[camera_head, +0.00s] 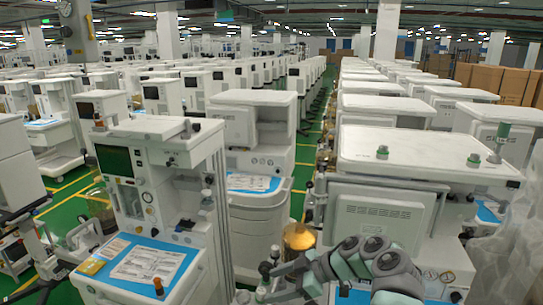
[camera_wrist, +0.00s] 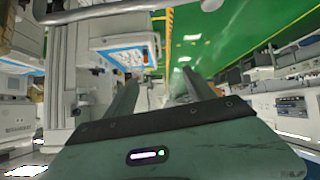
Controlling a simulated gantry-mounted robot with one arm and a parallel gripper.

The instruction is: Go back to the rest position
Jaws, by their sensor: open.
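My gripper (camera_wrist: 160,78) shows in the wrist view with its two dark fingers spread apart. Nothing is between the fingers except a view of the aisle floor and nearby carts. In the head view my teal and grey arm reaches in at the bottom, right of centre, in front of the carts. The gripper end there is small and partly hidden at the lower edge.
A white cart with a dark screen (camera_head: 115,160) and a blue-edged worktop (camera_head: 110,285) stands at the left. A cart with a broad white top (camera_head: 420,155) stands at the right, bearing green-topped fittings (camera_head: 473,160). A narrow green aisle (camera_head: 305,165) runs between rows of carts.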

